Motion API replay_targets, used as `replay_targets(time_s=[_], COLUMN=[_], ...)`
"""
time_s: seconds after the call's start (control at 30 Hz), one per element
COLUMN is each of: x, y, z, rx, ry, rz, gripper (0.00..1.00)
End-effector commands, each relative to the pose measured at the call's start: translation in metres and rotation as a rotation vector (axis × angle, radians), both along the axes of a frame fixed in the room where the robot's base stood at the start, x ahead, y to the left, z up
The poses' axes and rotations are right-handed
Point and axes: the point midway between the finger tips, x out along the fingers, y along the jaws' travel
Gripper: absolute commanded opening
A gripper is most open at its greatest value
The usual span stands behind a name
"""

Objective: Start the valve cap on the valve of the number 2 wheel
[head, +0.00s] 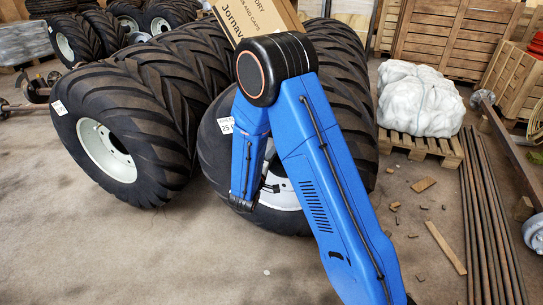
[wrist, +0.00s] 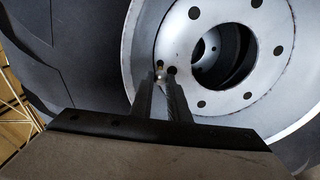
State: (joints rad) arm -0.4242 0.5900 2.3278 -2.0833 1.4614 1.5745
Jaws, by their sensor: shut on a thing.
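In the wrist view my gripper (wrist: 161,77) reaches up to a pale grey wheel rim (wrist: 190,95), its two fingers nearly together. They are shut on a tiny pale piece at their tips, which I take as the valve cap (wrist: 160,74). Just beyond it a small light spot may be the valve; I cannot tell whether they touch. Dark holes in the rim lie close by. In the head view my blue arm covers part of the wheel (head: 212,165) with a white label (head: 226,126); my gripper is hidden there. No wheel number is legible.
Another big tyre with a white rim (head: 106,150) stands left of this wheel. A cardboard box (head: 262,14) rests on top of the tyres. A wrapped white load (head: 418,98) on a pallet and long rods (head: 490,220) lie right. The front floor is clear at left.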

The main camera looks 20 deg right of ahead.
Motion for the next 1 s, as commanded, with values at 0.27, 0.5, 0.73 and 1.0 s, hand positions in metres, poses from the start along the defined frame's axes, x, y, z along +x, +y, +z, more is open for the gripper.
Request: replay_targets(time_s=[0.27,0.5,0.73,1.0], x=[0.001,0.001,0.000,-0.014], y=[-0.001,-0.001,-0.001,0.011], z=[0.001,0.001,0.000,0.000], rx=[0.099,0.096,0.096,0.096], ry=[-0.073,-0.072,-0.070,-0.068], rz=[-0.001,-0.001,-0.001,0.001], gripper=[0.00,0.37,0.37,0.37])
